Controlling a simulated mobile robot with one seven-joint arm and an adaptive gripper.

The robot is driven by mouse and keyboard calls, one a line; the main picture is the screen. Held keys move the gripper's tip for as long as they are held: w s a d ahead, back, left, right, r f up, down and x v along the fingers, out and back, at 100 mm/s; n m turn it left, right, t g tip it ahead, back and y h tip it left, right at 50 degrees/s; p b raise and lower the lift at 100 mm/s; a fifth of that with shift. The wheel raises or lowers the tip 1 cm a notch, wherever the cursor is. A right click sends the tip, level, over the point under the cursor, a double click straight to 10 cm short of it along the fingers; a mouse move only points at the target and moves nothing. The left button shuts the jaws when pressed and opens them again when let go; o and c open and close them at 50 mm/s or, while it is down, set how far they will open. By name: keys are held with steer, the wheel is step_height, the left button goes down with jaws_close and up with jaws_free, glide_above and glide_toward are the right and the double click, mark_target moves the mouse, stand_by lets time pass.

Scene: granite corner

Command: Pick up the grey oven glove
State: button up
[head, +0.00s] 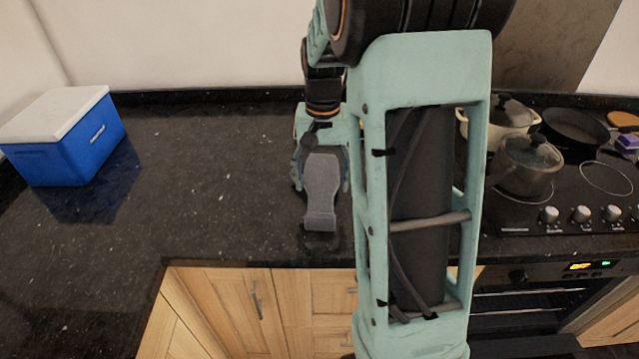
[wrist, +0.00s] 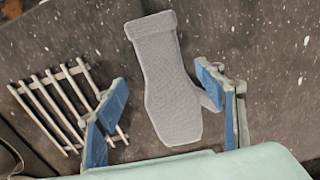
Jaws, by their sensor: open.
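The grey oven glove (head: 321,187) lies flat on the dark granite worktop, its cuff towards the front edge in the head view. In the wrist view the glove (wrist: 170,85) lies between and beyond my open fingers, with its cuff at the top. My gripper (wrist: 160,112) is open and empty. Its right finger is close to the glove's thumb; I cannot tell if they touch. The left finger is apart from the glove. In the head view my gripper (head: 321,172) is over the glove's far end, partly hidden by my arm.
A slatted metal rack (wrist: 65,105) is beside my left finger in the wrist view. A blue cool box (head: 68,142) with a white lid stands at the left. Pots (head: 526,165) and a black pan (head: 575,128) stand on the hob at the right. The worktop between box and glove is clear.

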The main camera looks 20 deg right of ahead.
mark_target(321, 198)
steer(key=shift+s+a+f, duration=0.1)
steer(key=shift+f, duration=1.5)
steer(key=shift+s+a+f, duration=0.1)
steer(key=shift+f, duration=1.45)
steer(key=shift+c, duration=0.5)
steer(key=shift+w, duration=0.1)
steer(key=c, duration=1.3)
